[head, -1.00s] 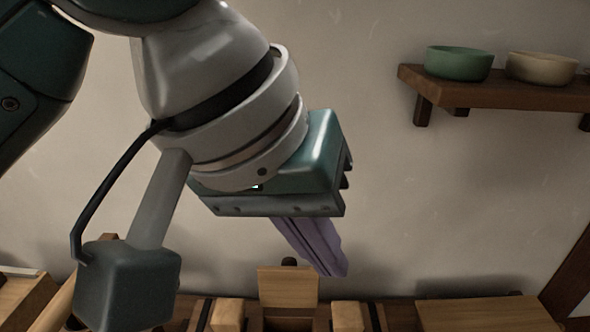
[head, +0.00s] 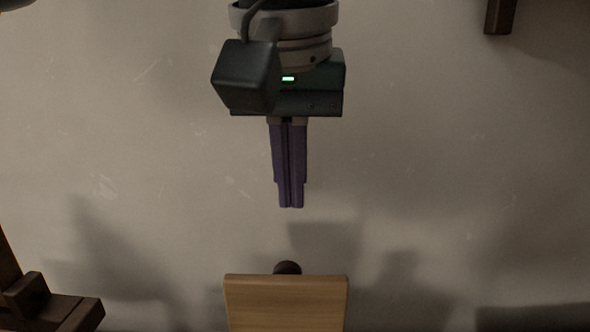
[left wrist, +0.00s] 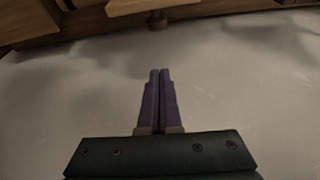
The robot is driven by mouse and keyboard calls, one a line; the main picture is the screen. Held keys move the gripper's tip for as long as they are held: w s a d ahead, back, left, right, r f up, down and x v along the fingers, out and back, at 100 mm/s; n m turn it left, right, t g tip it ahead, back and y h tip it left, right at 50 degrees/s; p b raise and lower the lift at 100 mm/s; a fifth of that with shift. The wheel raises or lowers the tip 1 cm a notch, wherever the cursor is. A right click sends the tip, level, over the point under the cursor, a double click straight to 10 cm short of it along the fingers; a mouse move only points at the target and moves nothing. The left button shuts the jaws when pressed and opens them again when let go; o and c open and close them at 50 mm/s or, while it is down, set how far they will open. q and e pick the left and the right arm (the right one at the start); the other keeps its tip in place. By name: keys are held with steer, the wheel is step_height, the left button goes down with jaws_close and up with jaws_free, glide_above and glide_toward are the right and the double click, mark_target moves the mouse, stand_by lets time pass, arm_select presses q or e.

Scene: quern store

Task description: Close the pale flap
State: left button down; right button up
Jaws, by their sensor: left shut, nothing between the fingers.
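The pale flap (head: 286,304) is a light wooden panel standing up at the bottom of the head view, its lower part cut off by the frame. A dark round knob (head: 287,267) shows just above its top edge. My left gripper (head: 290,206) points straight down above the flap and knob, apart from both. Its purple fingers are together with nothing between them. In the left wrist view the fingers of the left gripper (left wrist: 160,71) point toward the knob (left wrist: 157,20) and the flap (left wrist: 150,5), with a gap between. My right gripper is not in view.
A plain pale wall (head: 430,150) fills the background. A dark wooden bracket (head: 499,14) hangs at the upper right. Dark wooden pieces (head: 50,305) stand at the lower left. The space on both sides of my left gripper is clear.

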mark_target(287, 308)
arm_select(q)
steer(key=shift+s+f, duration=0.35)
steer(key=shift+f, duration=0.55)
steer(key=shift+s+f, duration=0.4)
steer(key=shift+f, duration=0.55)
steer(key=shift+s+f, duration=0.35)
steer(key=shift+f, duration=0.55)
steer(key=shift+w, duration=0.1)
